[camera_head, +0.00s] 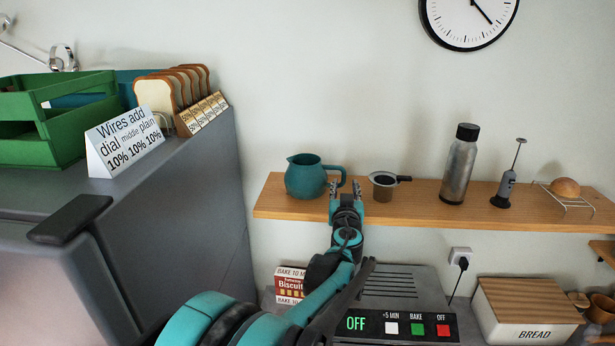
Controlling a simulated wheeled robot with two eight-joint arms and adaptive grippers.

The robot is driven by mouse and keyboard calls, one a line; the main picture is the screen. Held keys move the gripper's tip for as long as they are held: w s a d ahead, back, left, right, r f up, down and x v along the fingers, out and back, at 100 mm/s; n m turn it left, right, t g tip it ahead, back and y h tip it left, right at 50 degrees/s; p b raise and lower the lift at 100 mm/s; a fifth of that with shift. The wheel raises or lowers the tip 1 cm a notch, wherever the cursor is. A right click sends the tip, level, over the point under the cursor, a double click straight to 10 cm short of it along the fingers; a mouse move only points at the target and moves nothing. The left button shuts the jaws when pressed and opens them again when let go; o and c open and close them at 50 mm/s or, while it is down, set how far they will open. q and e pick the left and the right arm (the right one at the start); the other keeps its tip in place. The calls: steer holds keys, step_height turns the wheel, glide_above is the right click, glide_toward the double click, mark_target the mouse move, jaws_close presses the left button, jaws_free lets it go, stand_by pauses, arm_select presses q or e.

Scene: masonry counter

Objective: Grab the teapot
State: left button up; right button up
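A teal teapot (304,178), shaped like a jug with a spout to the left and a handle to the right, stands upright on the wooden wall shelf (420,214). My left gripper (345,187) reaches up from below, in front of the shelf. Its two fingers are spread apart, close to the teapot's handle and partly overlapping it in the picture. I cannot tell whether they touch the handle. Nothing shows held between the fingers. My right gripper is not in view.
A small metal pot (382,187) stands close right of my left gripper. A steel flask (459,168), a frother (503,188) and a wire rack (568,204) with a bun stand further right. A grey cabinet (190,215) rises at left. An oven panel (400,327) is below.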

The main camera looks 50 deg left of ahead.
mark_target(344, 180)
arm_select(q)
steer(key=p+x, duration=0.1)
steer(key=x, duration=0.4)
steer(key=shift+s+a+f, duration=0.1)
steer(key=shift+a, duration=0.05)
steer(key=shift+s, duration=0.2)
steer(key=shift+c, duration=1.3)
jaws_close()
